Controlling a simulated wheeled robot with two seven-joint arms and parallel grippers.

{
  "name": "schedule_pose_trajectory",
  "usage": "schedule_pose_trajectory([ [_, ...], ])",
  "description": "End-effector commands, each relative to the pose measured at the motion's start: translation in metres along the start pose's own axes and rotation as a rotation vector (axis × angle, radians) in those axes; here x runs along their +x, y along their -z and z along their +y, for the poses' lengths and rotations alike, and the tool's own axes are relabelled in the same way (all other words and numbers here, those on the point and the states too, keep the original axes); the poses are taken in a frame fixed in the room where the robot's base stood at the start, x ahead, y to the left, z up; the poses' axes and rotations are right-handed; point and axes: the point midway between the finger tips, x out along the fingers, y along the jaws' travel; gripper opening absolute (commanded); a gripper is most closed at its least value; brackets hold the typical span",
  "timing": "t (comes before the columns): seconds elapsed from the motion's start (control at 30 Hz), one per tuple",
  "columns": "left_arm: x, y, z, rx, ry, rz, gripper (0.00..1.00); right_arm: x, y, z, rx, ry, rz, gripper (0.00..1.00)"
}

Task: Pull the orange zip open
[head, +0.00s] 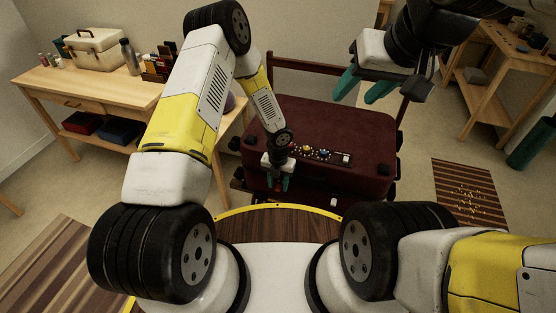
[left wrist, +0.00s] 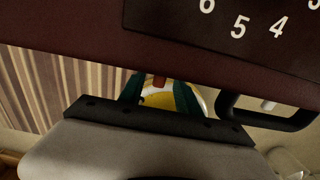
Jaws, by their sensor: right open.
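The dark red suitcase (head: 350,120) lies on a low stand in front of me, with a dark panel of dials and small knobs (head: 322,154) on top. My left gripper (head: 279,186) points down at its near edge, left of the panel. The zip's track is hidden. My right gripper (head: 364,90) is open and empty above the suitcase's far right.
A black handle (left wrist: 268,115) sits beside my left gripper in the wrist view. A wooden workbench (head: 90,85) with a toolbox stands at the left, another bench (head: 485,75) at the right. A striped rug (head: 462,190) lies right of the suitcase.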

Motion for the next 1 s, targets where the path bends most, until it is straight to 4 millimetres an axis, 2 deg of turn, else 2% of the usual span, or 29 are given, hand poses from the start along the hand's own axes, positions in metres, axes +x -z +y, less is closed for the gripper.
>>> schedule_pose_trajectory([
  [0.3, 0.0034, -0.0005, 0.0003, 0.0, -0.001, -0.001, 0.4, 0.0, 0.0, 0.0, 0.0, 0.0, 0.0, 0.47],
  [0.5, 0.0033, -0.0004, 0.0003, -0.001, -0.001, -0.001, 0.01, 0.0, 0.0, 0.0, 0.0, 0.0, 0.0, 0.47],
  [1.0, 0.0031, -0.0003, 0.0002, -0.001, -0.001, -0.001, 0.0, 0.0, 0.0, 0.0, 0.0, 0.0, 0.0, 0.47],
])
